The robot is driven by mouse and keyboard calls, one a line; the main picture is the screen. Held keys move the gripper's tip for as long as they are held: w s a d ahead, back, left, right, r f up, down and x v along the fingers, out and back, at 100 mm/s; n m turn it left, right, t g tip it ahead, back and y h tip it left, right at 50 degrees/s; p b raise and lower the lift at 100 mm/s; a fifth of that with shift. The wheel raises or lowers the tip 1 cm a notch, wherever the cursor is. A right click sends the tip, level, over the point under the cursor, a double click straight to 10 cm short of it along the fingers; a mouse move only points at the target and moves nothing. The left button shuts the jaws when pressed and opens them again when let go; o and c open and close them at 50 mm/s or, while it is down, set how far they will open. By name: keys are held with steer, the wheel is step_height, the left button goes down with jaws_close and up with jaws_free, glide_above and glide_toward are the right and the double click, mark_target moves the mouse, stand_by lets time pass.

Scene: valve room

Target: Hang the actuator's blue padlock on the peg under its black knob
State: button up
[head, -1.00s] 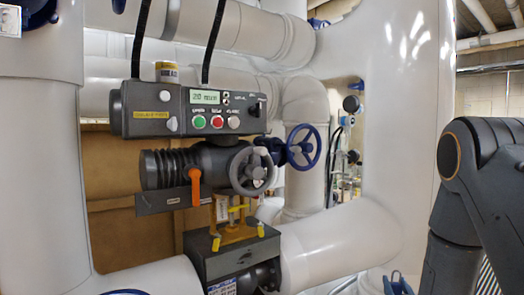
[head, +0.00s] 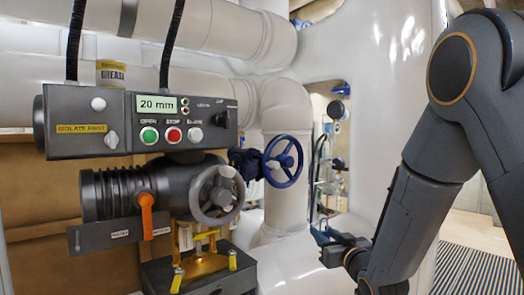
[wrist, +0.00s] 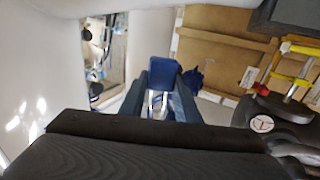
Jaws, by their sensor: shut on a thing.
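The grey actuator box (head: 70,115) with its display and coloured buttons is at left in the head view. Its black knob (head: 221,118) is at the right end of the front panel. I cannot make out the peg under the knob. My gripper (head: 322,238) is low and right of the actuator, well apart from it. In the wrist view my gripper (wrist: 160,102) is shut on the blue padlock (wrist: 165,72). The padlock's blue body sits at the far end of the fingers, with bright metal, probably its shackle, between them.
A grey handwheel (head: 216,195) and an orange lever (head: 147,215) are below the box. A blue handwheel (head: 283,161) stands between the box and my arm. A yellow bracket (head: 203,264) is underneath. Large white pipes (head: 290,105) run behind.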

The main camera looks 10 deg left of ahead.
steer(key=s+a+r+n+g+y+p, duration=0.1)
steer(key=s+a+r+n+g+y, duration=0.1)
steer(key=s+a+r, duration=0.45)
steer(key=s+a+r+n+g+y+p, duration=0.15)
steer(key=a+r, duration=0.25)
steer(key=r, duration=0.6)
steer(key=s+a+r+n+g+y+p, duration=0.1)
steer(key=s+a+r+n+y, duration=0.15)
steer(key=s+a+r, duration=0.45)
steer(key=w+a+f+m+b, duration=0.1)
steer(key=w+a+b, duration=0.3)
steer(key=w, duration=0.3)
steer(key=shift+w+a, duration=0.25)
steer(key=shift+a, duration=0.5)
steer(key=shift+w+a+f+g, duration=0.25)
steer(key=shift+w+a+f, duration=0.15)
steer(key=shift+f, duration=0.15)
steer(key=shift+c, duration=0.4)
steer(key=shift+s+d+r, duration=0.15)
steer(key=shift+r, duration=0.1)
steer(key=o, duration=1.2)
steer(key=shift+d, duration=0.1)
